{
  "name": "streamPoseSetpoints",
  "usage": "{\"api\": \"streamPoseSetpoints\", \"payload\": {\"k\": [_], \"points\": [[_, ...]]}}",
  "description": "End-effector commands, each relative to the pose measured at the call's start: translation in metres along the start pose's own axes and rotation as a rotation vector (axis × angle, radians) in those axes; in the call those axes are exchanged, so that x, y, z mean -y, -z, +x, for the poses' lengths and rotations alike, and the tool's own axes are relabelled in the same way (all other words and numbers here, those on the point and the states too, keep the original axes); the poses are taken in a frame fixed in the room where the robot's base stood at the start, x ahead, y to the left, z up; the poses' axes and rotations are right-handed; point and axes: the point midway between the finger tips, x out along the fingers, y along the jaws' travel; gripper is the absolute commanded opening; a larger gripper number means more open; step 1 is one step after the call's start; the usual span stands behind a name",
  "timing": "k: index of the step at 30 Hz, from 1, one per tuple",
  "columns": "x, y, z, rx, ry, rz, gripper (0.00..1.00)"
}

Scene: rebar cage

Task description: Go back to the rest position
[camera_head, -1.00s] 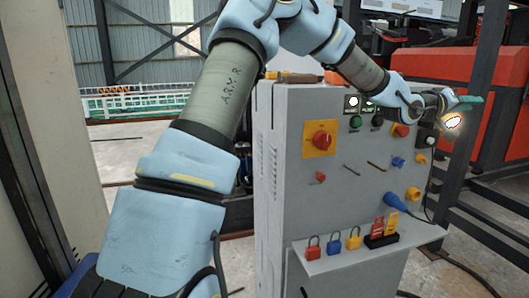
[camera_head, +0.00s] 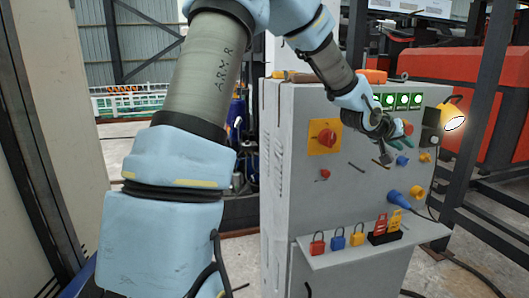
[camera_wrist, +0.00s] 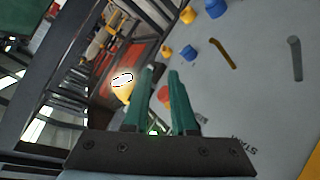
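My gripper (camera_head: 409,142) is in front of the upper right of the grey control cabinet (camera_head: 280,190). In the wrist view its two green fingers (camera_wrist: 161,72) stand apart with a clear gap and nothing between them. They point past the cabinet face toward the lit yellow lamp (camera_wrist: 125,90), which also shows at the cabinet's right edge in the head view (camera_head: 455,113). A red knob (camera_wrist: 164,95) shows behind the gap. My wrist hides part of the panel.
The cabinet carries a red rotary switch on a yellow plate (camera_head: 325,137), three green lights (camera_head: 402,101) and blue and yellow sockets. Several padlocks (camera_head: 337,239) and tags (camera_head: 395,220) are at its front shelf (camera_head: 330,258). A dark post (camera_head: 480,90) and red machine (camera_head: 440,75) are right.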

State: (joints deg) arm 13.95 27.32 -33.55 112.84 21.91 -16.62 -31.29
Motion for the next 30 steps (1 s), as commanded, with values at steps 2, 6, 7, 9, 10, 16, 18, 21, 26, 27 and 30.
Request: {"api": "streamPoseSetpoints", "payload": {"k": [2, 6, 7, 9, 10, 16, 18, 21, 26, 27, 30], "points": [[0.045, -0.015, -0.024, 0.055, 0.116, 0.018, 0.25], [0.124, -0.049, -0.081, 0.178, 0.322, 0.026, 0.25], [0.139, -0.057, -0.095, 0.206, 0.363, 0.022, 0.25], [0.170, -0.077, -0.130, 0.271, 0.452, 0.006, 0.25], [0.183, -0.086, -0.146, 0.301, 0.488, -0.005, 0.25], [0.236, -0.154, -0.258, 0.496, 0.676, -0.125, 0.25], [0.242, -0.178, -0.291, 0.556, 0.712, -0.178, 0.25], [0.243, -0.206, -0.327, 0.621, 0.740, -0.247, 0.25], [0.239, -0.229, -0.355, 0.675, 0.749, -0.310, 0.25], [0.238, -0.232, -0.357, 0.680, 0.750, -0.317, 0.25], [0.238, -0.233, -0.359, 0.684, 0.749, -0.319, 0.25]]}}
